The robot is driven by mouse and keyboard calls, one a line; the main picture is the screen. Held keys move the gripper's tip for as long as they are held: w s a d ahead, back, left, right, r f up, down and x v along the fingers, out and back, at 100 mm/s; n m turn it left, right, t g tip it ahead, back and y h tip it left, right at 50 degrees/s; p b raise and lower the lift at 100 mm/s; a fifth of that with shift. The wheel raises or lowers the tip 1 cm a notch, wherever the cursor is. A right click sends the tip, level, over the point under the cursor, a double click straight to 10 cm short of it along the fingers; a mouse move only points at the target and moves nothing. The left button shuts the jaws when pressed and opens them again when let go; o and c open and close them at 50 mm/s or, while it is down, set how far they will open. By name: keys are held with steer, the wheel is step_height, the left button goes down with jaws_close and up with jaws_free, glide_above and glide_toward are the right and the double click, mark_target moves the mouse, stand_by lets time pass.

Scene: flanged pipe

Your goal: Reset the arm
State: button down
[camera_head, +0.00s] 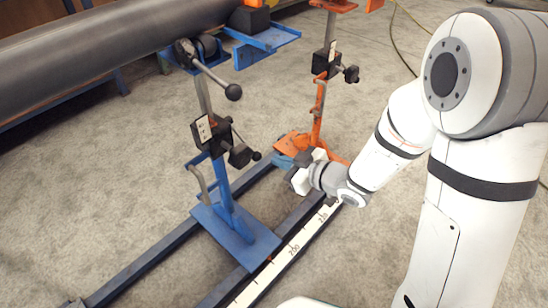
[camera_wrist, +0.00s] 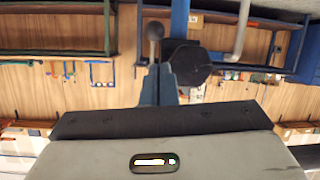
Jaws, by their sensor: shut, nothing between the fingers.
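My white arm reaches in from the right in the head view. My gripper (camera_head: 284,163) is low, just right of the blue pipe stand (camera_head: 232,215) and in front of the orange stand's base. In the wrist view its two blue-grey fingers (camera_wrist: 158,84) are together with nothing held between them. A dark ball-ended lever (camera_wrist: 155,38) shows beyond the fingertips, beside a black knob (camera_wrist: 186,62) on a blue post. I cannot tell from the wrist view how far they are from the fingers.
A long grey pipe (camera_head: 100,45) rests on the blue stand's rollers at upper left. An orange stand (camera_head: 318,105) stands behind my gripper. Floor rails with a white measuring scale (camera_head: 290,250) run below. Carpet between the rails and my arm is clear.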

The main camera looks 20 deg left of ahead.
steer(key=shift+r, duration=0.15)
stand_by(0.3)
steer(key=w+d+r+m+t+h+p, duration=0.2)
steer(key=w+d+r+m+h+p, duration=0.15)
steer(key=d+r+h+p, duration=0.45)
steer(key=w+d+r+m+t+h+p, duration=0.25)
steer(key=d+r+m+p, duration=0.25)
steer(key=d+r+p, duration=0.75)
steer(key=s+d+r+m+g+h+p, duration=0.1)
steer(key=s+d+r+m+g+p, duration=0.2)
steer(key=s+r, duration=0.6)
steer(key=s+d+r+m+g+h+p, duration=0.2)
steer(key=s+d+r+p, duration=0.5)
steer(key=r, duration=0.4)
steer(key=shift+s+d+m+g+p, duration=0.25)
steer(key=shift+s+m+g+p, duration=0.2)
steer(key=shift+s+m+g, duration=0.45)
steer(key=shift+m, duration=0.25)
